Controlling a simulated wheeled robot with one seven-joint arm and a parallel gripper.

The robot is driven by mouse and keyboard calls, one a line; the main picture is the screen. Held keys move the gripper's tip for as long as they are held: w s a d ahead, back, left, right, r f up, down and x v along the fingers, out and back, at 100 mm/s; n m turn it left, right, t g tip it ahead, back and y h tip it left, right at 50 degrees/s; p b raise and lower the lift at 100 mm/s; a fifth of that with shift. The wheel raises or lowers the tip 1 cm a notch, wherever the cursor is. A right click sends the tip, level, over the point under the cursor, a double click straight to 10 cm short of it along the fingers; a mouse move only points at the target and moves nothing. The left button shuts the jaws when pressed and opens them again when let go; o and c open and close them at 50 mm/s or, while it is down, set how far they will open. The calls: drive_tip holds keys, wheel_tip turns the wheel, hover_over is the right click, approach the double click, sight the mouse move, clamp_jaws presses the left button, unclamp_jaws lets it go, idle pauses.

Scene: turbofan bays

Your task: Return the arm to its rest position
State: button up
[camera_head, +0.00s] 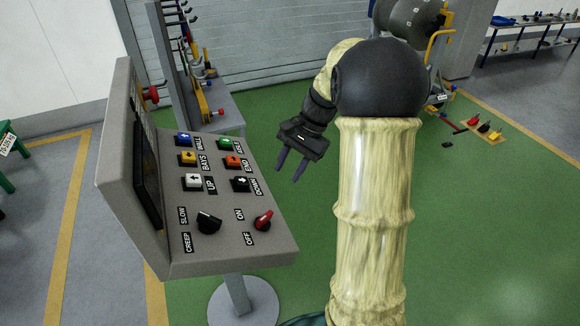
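My gripper (292,165) is in the head view, just right of the control console (245,257). Its two dark fingers point down and to the left, are apart, and have nothing between them. It appears not to touch the console, though the depth is hard to judge. My arm (373,215) rises from the bottom of the view to a large black joint, then bends left and down to the gripper. Part of the wrist is hidden behind that joint.
The console has coloured push buttons, a black knob (208,222) and a red switch (263,219). A tool rack (212,90) stands behind it. Green floor (480,215) is clear at right; a small board of tools (484,131) lies farther back. A bench (530,27) stands far right.

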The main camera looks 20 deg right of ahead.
idle(0.4)
drive_tip(key=s+a+f+n+t+h, duration=0.1)
drive_tip(key=s+a+f+n+h, duration=0.1)
drive_tip(key=s+n, duration=0.3)
drive_tip(key=s+a+f+n+t+h, duration=0.1)
drive_tip(key=s+a+f+n+h, duration=0.2)
drive_tip(key=s, duration=0.6)
drive_tip(key=a+f+n, duration=0.1)
drive_tip(key=a+n, duration=0.1)
drive_tip(key=shift+a+n+t, duration=0.3)
drive_tip(key=shift+n+t, duration=0.1)
drive_tip(key=shift+s, duration=0.1)
drive_tip(key=shift+f, duration=0.1)
